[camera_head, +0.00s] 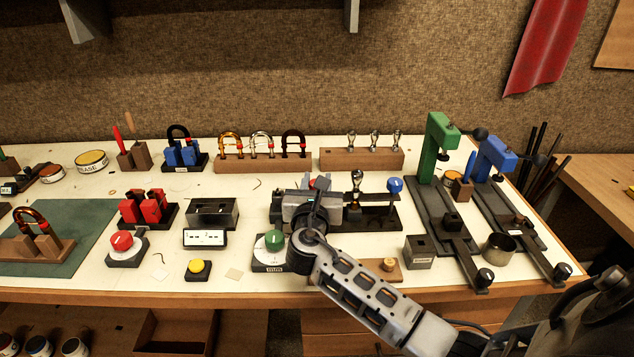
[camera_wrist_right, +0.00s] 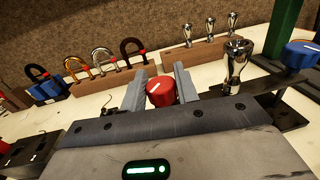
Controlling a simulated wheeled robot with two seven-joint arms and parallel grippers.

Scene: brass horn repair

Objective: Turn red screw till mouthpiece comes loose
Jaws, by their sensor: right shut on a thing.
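The red screw (camera_wrist_right: 160,93) has a round head with a white line on top; it sits between the fingers of my right gripper (camera_wrist_right: 160,92) in the right wrist view. In the head view my right gripper (camera_head: 318,188) is over the black puller stand and mostly hides the screw. The silver mouthpiece (camera_wrist_right: 237,62) stands upright to the right of the screw, and it also shows in the head view (camera_head: 356,182). A blue knob (camera_head: 395,185) is at the stand's right end. My left gripper is not in view.
A green-knobbed dial box (camera_head: 274,240) stands close to my right wrist. Wooden racks behind hold brass bows (camera_head: 230,146) and several spare mouthpieces (camera_head: 374,140). Green (camera_head: 438,150) and blue (camera_head: 492,160) presses stand at the right. The bench's front strip is partly clear.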

